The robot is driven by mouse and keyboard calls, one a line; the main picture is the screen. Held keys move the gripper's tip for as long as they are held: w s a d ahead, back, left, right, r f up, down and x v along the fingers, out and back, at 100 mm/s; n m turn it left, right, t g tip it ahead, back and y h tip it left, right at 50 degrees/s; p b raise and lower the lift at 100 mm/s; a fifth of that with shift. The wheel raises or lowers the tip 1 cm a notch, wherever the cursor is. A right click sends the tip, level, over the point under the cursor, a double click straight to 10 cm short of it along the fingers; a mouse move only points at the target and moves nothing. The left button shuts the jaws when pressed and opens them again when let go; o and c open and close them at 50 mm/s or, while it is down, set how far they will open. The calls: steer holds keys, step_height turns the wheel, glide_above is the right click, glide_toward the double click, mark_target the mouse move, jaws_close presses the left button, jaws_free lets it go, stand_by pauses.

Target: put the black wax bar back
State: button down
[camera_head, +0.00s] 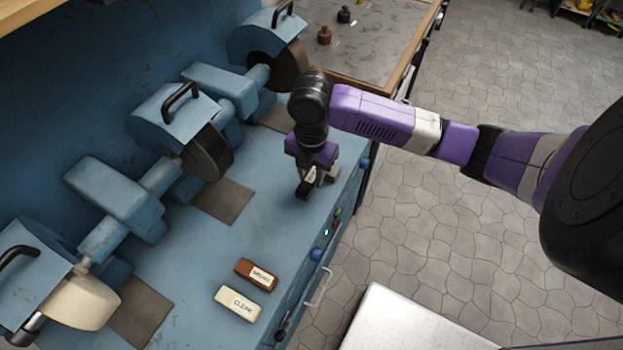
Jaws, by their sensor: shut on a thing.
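My gripper (312,182) points down over the blue bench (265,225), near its right edge. It is shut on a dark bar with a pale label, the black wax bar (307,184). The fingers hide part of the bar, and I cannot tell whether it touches the bench top. A brown bar with a label (257,274) and a cream bar labelled CLEAR (239,302) lie side by side on the bench, toward the bottom of the view and apart from my gripper.
Blue grinding machines with wheels (207,155) line the bench's left side, with dark pads (222,200) before them. A second table (372,50) with small bottles (324,35) stands behind. A white surface (410,325) is at bottom right. Bench space between gripper and bars is clear.

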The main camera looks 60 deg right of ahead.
mark_target(312, 177)
steer(key=shift+f, duration=1.4)
steer(key=shift+f, duration=0.1)
steer(key=c, duration=1.1)
jaws_free()
steer(key=shift+o, duration=0.2)
step_height(312, 177, up, 12)
steer(key=shift+r+b, duration=0.15)
steer(key=shift+b, duration=0.6)
